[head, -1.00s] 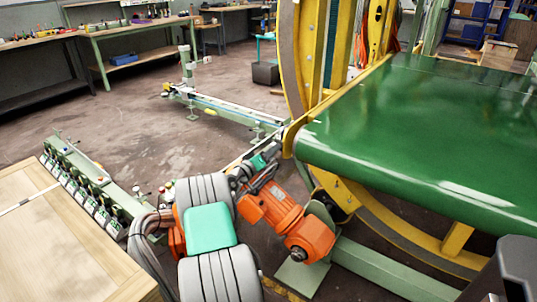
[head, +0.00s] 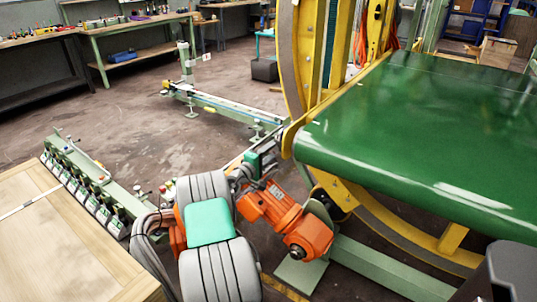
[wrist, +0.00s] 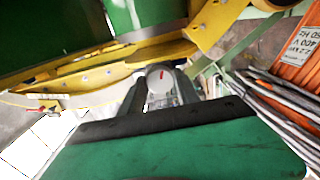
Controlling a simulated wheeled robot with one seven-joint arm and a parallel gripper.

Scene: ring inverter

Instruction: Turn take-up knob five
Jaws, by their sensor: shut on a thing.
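In the wrist view, a pale round knob (wrist: 158,72) with a red mark on its face sits between the two dark fingers of my gripper (wrist: 160,84). My gripper is shut on it, one finger on each side. The knob lies just below a yellow curved frame part. I cannot read a number on it. The red mark lies close to level, near the top of the face. In the head view my wrist is beside the yellow ring, left of the orange motor; the fingers and the knob are too small to make out there.
An orange motor (head: 285,220) stands close to my wrist. The yellow ring (head: 295,60) and green belt table (head: 420,140) are to the right. A green rail with several grey units (head: 85,185) and a wooden crate (head: 60,240) are left. Open floor (head: 120,115) lies behind.

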